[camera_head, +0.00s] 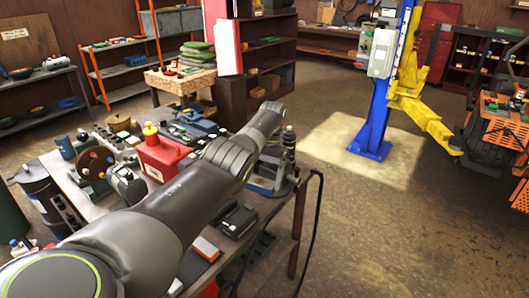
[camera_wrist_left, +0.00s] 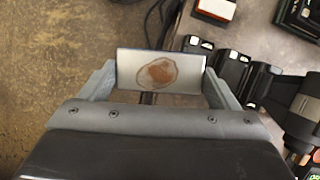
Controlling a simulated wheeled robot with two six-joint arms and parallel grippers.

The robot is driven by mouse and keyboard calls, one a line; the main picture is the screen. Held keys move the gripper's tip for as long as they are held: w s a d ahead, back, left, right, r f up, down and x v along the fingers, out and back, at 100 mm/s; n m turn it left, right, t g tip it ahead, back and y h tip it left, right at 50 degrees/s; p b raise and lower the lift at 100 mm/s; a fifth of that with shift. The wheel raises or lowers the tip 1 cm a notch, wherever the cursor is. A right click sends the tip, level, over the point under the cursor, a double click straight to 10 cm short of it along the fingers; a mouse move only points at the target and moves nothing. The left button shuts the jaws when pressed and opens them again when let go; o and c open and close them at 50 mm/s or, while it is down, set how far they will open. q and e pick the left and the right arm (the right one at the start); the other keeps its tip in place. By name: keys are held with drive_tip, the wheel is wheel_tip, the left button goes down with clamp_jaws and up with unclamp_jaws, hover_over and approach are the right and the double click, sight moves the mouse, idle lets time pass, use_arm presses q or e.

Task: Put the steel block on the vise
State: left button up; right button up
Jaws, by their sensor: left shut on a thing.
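The steel block (camera_wrist_left: 184,72) is a pale grey bar with a brown rust stain on its face. In the left wrist view my left gripper (camera_wrist_left: 160,80) is shut on it, one finger at each end. In the head view my left arm reaches over the workbench, and its forearm hides most of the gripper; I cannot make out the block there. A blue-grey metal thing (camera_head: 262,187) at the bench's right end looks like the vise, partly hidden by my arm. My right gripper is in neither view.
The workbench (camera_head: 298,222) is crowded, with a red can (camera_head: 160,158) and a dark bottle (camera_head: 289,140) near my arm. A black cable (camera_head: 318,215) hangs off its right edge. A blue lift post (camera_head: 378,110) stands beyond; the floor between is clear.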

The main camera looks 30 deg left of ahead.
use_arm(q)
drive_tip(key=shift+w+d+n, duration=0.2)
drive_tip(key=shift+d+n, duration=0.1)
drive_tip(key=shift+n, duration=0.3)
drive_tip(key=shift+d+n+h, duration=0.15)
drive_tip(key=shift+n+h, duration=0.15)
drive_tip(key=shift+h, duration=0.1)
